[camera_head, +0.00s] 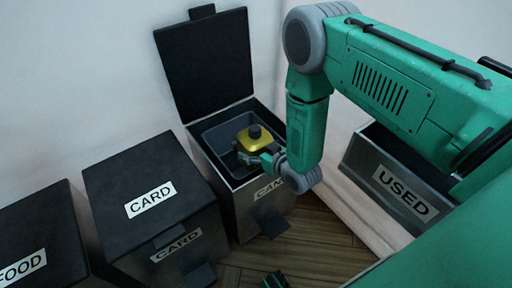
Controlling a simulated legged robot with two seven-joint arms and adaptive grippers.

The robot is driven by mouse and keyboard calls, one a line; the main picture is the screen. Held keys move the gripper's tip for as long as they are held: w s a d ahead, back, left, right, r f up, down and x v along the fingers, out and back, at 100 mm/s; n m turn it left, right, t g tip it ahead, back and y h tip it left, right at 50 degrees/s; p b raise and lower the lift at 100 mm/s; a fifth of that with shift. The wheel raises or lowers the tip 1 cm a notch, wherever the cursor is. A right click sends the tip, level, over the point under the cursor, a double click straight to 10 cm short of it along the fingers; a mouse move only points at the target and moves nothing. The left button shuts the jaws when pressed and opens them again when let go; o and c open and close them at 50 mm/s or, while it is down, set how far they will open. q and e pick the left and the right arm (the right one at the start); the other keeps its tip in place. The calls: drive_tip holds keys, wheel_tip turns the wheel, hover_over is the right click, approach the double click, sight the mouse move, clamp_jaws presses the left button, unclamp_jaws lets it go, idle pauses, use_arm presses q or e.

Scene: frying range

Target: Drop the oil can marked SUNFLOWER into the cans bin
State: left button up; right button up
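The oil can (253,139) is yellow with a dark cap. It is upright at the mouth of the open cans bin (234,190), and no SUNFLOWER marking is readable from here. My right gripper (256,157) reaches in from the right, with its grey fingers closed against the can's lower side. The can's underside is hidden. The cans bin has a raised black lid (205,65), a grey inner liner and a partly covered CAN label. A small dark green part at the bottom edge may be my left gripper (275,280), mostly cut off.
The closed CARD bin (150,180) stands left of the cans bin, and the closed FOOD bin (30,235) is at far left. A grey container labelled USED (390,195) is at right, partly behind my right arm. Bare wooden floor (310,245) lies in front.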

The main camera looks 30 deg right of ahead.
sight(256, 130)
idle(0.4)
drive_tip(key=o, duration=1.5)
drive_tip(key=shift+o, duration=0.2)
wheel_tip(256, 130, up, 10)
drive_tip(key=shift+f, duration=0.1)
